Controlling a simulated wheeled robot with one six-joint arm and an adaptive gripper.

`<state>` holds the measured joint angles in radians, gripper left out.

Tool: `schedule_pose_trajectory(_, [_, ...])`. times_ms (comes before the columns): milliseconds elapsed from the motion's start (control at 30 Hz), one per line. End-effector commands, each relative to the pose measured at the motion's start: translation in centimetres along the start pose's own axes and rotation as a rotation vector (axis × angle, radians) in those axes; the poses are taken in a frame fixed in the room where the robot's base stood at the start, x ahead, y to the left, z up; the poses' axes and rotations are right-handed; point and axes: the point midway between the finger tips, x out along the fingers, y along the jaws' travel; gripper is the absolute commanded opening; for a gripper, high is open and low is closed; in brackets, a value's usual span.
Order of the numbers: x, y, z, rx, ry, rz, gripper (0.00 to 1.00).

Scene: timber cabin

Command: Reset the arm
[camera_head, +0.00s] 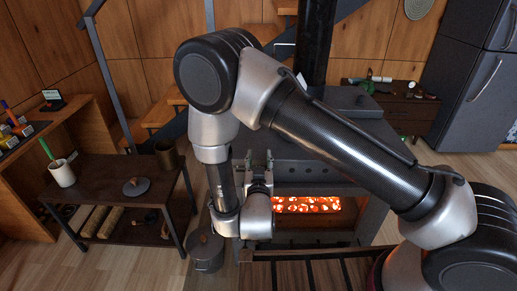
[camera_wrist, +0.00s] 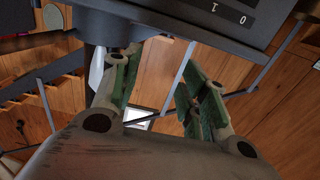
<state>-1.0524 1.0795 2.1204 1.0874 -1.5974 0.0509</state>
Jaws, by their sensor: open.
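My arm is bent in front of the dark stove (camera_head: 355,100), with its elbow high. My gripper (camera_head: 259,156) points upward in front of the stove's left part, and its two fingers stand apart. In the wrist view the gripper (camera_wrist: 162,62) shows two green-lined fingers, spread, with nothing between them. I cannot tell from these views how far the fingers are from the stove.
Embers glow in the firebox (camera_head: 310,204). A dark side table (camera_head: 100,172) at left bears a white cup (camera_head: 62,174) and a brown mug (camera_head: 166,155). A lidded pot (camera_head: 205,250) stands on the floor. A low cabinet (camera_head: 408,112) and a fridge (camera_head: 478,85) stand behind right.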

Motion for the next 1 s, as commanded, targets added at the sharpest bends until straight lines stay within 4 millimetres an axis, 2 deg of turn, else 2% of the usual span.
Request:
schedule_pose_trajectory(133, [0.5, 0.1, -0.3, 0.012, -0.015, 0.002, 0.44])
schedule_pose_trajectory(267, [3.0, 0.4, -1.9, 0.080, -0.107, 0.005, 0.44])
schedule_pose_trajectory(433, [7.4, 1.9, -6.4, 0.216, -0.323, -0.031, 0.44])
schedule_pose_trajectory(500, [8.4, 2.9, -8.7, 0.258, -0.409, -0.061, 0.44])
schedule_pose_trajectory(600, [8.9, 5.0, -12.4, 0.297, -0.518, -0.112, 0.44])
schedule_pose_trajectory(767, [7.2, 9.9, -18.2, 0.304, -0.668, -0.190, 0.44])
schedule_pose_trajectory(867, [4.5, 13.7, -21.4, 0.276, -0.751, -0.224, 0.44])
schedule_pose_trajectory(967, [0.8, 18.0, -24.1, 0.229, -0.831, -0.239, 0.44])
schedule_pose_trajectory(1000, [-1.0, 19.9, -24.9, 0.205, -0.863, -0.238, 0.44])
